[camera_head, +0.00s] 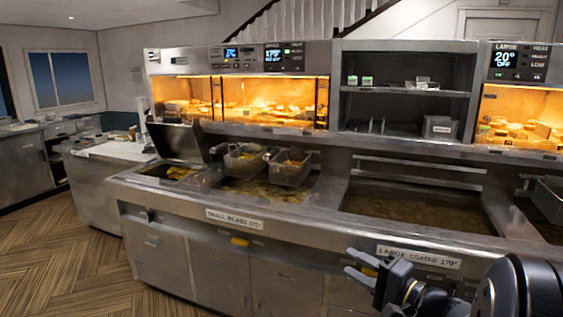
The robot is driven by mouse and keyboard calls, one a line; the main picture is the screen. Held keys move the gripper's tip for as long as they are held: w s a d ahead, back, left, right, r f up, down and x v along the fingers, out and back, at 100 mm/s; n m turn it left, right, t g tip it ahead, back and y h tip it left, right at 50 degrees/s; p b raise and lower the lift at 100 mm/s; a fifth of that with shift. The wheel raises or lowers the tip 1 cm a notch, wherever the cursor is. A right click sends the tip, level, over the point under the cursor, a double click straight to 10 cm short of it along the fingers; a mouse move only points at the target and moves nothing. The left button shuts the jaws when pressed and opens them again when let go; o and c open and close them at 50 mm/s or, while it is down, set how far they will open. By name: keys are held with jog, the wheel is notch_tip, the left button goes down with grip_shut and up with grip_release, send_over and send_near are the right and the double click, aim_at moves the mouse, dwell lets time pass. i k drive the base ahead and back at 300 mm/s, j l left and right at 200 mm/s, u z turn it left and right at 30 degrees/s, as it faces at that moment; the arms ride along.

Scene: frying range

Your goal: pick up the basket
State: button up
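Two small wire fry baskets hang side by side over the left fryer vat: a left one (243,162) and a right one (289,172), which seems to hold fried food. Part of another basket (548,196) shows at the right edge of the view. The task does not say which basket is meant. My gripper (353,265) is at the lower right, in front of the range near the "LARGE COATED 170°" label. Its two fingers point left with a gap between them, and nothing shows in it. It is well apart from all the baskets.
The large middle vat (415,207) holds brown oil and no basket. A raised metal lid (176,141) stands at the left end of the range. A lit warming cabinet (245,101) and a grey shelf (403,91) stand behind. The wooden floor (60,245) at left is clear.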

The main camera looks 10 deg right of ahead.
aim_at(291, 167)
jog(key=i, duration=0.65)
jog(key=i+l+u, duration=0.1)
jog(key=i, duration=0.55)
jog(key=i+l, duration=0.1)
jog(key=i, duration=0.55)
jog(key=i+l+u, duration=0.1)
jog(key=i, duration=0.55)
